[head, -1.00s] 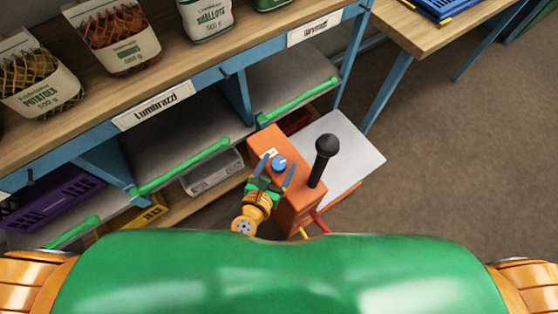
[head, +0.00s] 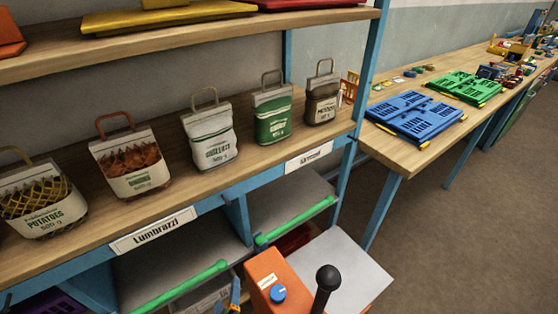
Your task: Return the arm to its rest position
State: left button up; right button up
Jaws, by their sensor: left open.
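My left gripper (head: 235,293) shows only in part at the bottom edge, left of an orange box with a blue knob (head: 278,293). It is open, and I see nothing between its fingers. The rest of my left arm is below the picture. My right gripper is not in view.
Several sacks with handles stand on the wooden shelf, among them a potato sack (head: 42,202) and a green sack (head: 272,114). A black-topped lever (head: 327,279) and a grey plate (head: 345,270) are beside the orange box. Folded blue crates (head: 415,116) lie on the right table. Floor at right is clear.

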pick_arm(q)
jog(key=s+a+n+g+h, duration=0.3)
jog(key=s+n+g, duration=0.6)
jog(key=n, duration=1.3)
notch_tip(320, 180, down, 15)
jog(key=s+a+y, duration=0.1)
jog(key=s, duration=0.1)
jog(key=s+a+f+g, duration=0.1)
jog(key=s+a+f, duration=0.1)
jog(key=s+f, duration=0.9)
jog(key=shift+s+a+f, duration=0.2)
jog(key=shift+s+a, duration=0.05)
jog(key=shift+s, duration=0.85)
